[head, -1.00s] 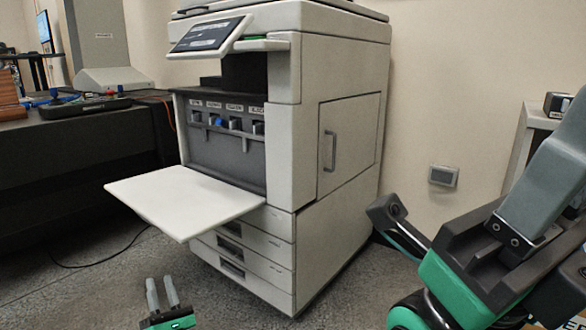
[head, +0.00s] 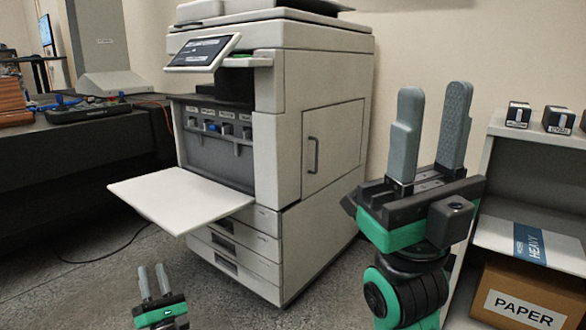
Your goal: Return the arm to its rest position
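My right gripper (head: 434,92) stands upright in the right half of the head view, fingers pointing up. Its two grey fingers are apart with nothing between them. It is in front of the wall, to the right of the printer. My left gripper (head: 151,268) is low in the view, below the printer's open front cover. Its two fingers point up with a gap between them and hold nothing.
A large printer (head: 318,85) stands in the middle, its white front cover (head: 180,197) folded down. A shelf (head: 540,155) at right holds small dark boxes (head: 558,119) and a carton marked PAPER (head: 525,300). A dark bench (head: 80,150) is at left.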

